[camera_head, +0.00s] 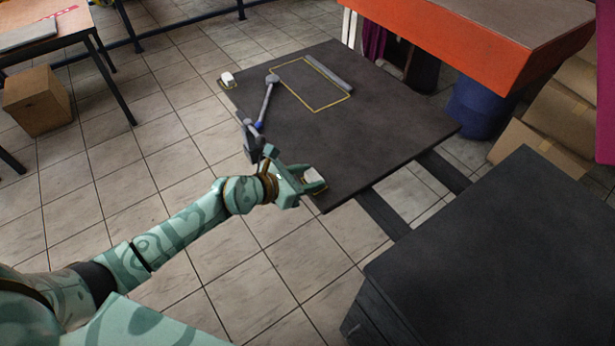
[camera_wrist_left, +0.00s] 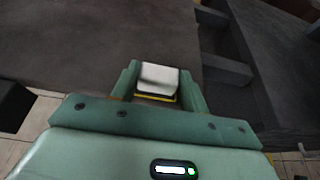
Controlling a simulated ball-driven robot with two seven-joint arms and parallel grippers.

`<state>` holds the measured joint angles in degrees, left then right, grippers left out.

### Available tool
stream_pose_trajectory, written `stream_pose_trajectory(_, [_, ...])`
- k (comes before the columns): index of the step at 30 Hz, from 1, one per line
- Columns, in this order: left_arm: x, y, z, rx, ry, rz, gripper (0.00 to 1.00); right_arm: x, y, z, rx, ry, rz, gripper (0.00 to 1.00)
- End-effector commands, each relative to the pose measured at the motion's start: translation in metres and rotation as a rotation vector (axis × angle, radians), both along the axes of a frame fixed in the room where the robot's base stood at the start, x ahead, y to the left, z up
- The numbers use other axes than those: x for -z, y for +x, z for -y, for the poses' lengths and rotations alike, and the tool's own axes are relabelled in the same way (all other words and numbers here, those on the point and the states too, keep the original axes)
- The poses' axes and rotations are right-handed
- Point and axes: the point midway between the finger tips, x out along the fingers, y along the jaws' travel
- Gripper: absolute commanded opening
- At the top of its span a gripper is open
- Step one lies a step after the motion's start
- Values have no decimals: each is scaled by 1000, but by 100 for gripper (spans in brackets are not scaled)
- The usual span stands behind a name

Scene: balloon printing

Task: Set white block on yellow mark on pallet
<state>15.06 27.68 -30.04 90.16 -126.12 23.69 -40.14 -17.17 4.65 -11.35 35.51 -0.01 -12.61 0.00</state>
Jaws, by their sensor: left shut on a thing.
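The dark pallet (camera_head: 400,125) is a flat board in the middle of the head view. My left gripper (camera_head: 313,183) is at its near corner, shut on a white block (camera_head: 311,175). In the left wrist view the white block (camera_wrist_left: 158,76) sits between the two green fingers. A strip of the yellow mark (camera_wrist_left: 156,97) shows along the block's lower edge, and the rest is hidden. I cannot tell whether the block touches the pallet. Another white block (camera_head: 227,79) sits on a yellow mark at the pallet's far left corner. My right gripper is not in view.
A yellow outlined rectangle (camera_head: 346,98) and a grey bar (camera_head: 331,73) are on the pallet. A dark box (camera_head: 490,250) stands at right; an orange-sided table (camera_head: 445,35) is behind.

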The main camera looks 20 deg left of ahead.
Motion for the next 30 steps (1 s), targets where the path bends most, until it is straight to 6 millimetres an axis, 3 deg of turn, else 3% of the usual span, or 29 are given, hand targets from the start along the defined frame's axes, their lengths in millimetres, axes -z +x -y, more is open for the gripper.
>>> stream_pose_trajectory(2, [4,0,0,0,1,-1,23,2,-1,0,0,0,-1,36])
stream_pose_trajectory(3, [3,0,0,0,0,0,56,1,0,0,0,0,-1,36])
stream_pose_trajectory(5, [2,0,0,0,0,0,66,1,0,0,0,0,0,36])
stream_pose_trajectory(16, [-4,-5,-4,0,1,-1,66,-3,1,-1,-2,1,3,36])
stream_pose_trajectory(30, [-41,-77,-60,0,1,-2,66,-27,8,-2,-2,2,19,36])
